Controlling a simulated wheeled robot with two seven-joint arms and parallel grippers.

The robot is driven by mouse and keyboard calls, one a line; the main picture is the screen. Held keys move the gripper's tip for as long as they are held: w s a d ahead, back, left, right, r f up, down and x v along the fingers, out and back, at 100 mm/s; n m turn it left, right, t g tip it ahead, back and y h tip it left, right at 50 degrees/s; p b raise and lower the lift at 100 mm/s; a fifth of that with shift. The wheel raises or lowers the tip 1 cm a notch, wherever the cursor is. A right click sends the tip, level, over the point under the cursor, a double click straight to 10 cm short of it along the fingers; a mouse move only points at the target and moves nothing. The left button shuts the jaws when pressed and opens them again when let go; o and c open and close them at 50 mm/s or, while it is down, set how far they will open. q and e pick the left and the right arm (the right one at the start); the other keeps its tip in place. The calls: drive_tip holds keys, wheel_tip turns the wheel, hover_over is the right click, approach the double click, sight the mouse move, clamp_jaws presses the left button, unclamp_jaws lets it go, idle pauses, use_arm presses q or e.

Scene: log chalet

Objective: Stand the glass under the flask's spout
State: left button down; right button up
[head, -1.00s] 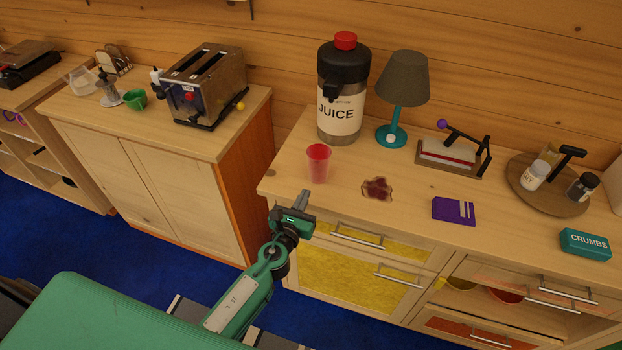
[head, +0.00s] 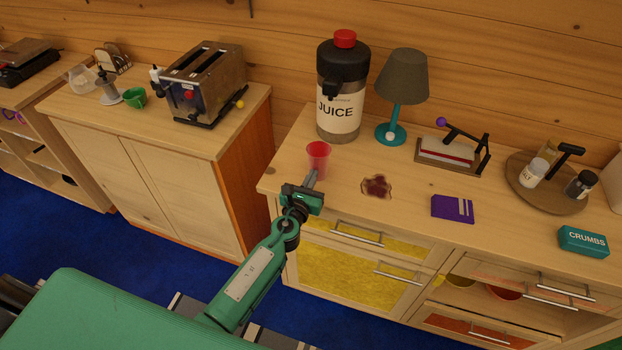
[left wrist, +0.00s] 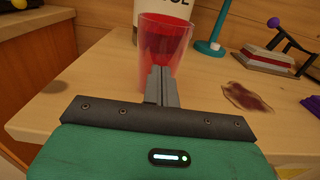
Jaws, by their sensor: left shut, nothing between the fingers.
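The glass (head: 319,155) is a clear red-tinted tumbler. It stands upright on the counter in front of the juice flask, and it also shows in the left wrist view (left wrist: 163,45). The flask (head: 341,95) has a black top, a red cap and a JUICE label. Its black spout (head: 331,90) points toward the front, above and behind the glass. My left gripper (head: 312,177) is shut and empty, its fingers pointing at the near side of the glass. In the left wrist view the closed fingertips overlap the glass's lower front; I cannot tell whether they touch. My right gripper is not in view.
A dark red stain (head: 377,186) lies on the counter right of the glass. A teal lamp (head: 391,132) stands right of the flask. A purple card (head: 452,209) lies farther right. The counter's front edge is under my left gripper.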

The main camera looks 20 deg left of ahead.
sight(322, 154)
use_arm(q)
drive_tip(key=w+b, duration=0.2)
drive_tip(key=w, duration=0.8)
drive_tip(key=shift+d, duration=0.15)
